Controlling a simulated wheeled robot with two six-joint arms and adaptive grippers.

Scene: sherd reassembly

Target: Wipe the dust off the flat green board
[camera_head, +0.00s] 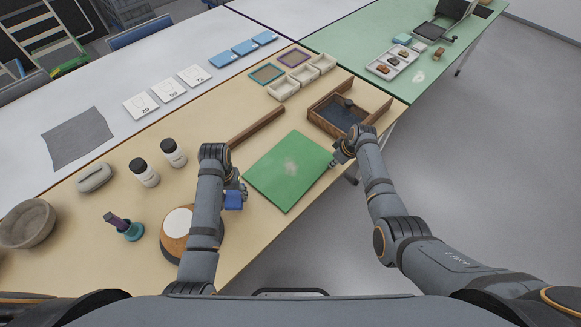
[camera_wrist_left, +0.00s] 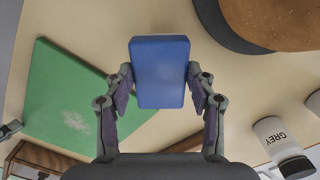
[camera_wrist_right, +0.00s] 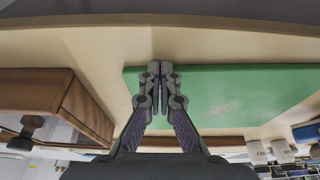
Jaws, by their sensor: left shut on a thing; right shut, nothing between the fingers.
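The flat green board (camera_head: 290,170) lies on the tan table between my two arms. A pale dusty patch shows near its middle, also in the left wrist view on the board (camera_wrist_left: 70,105). My left gripper (camera_head: 236,196) is shut on a blue block (camera_wrist_left: 160,72), which it holds beside the board's left edge. The block also shows in the head view (camera_head: 233,200). My right gripper (camera_wrist_right: 160,68) is shut and empty at the board's right edge. In the right wrist view the board (camera_wrist_right: 240,95) lies just right of its fingertips; I cannot tell whether they touch.
A wooden box (camera_head: 335,117) stands beyond the board, with a wooden strip (camera_head: 257,126) at the board's far left. A round brown-and-white item (camera_head: 178,222), a teal holder (camera_head: 132,231) and two jars (camera_head: 144,172) stand left of my left arm. The table's front edge is close.

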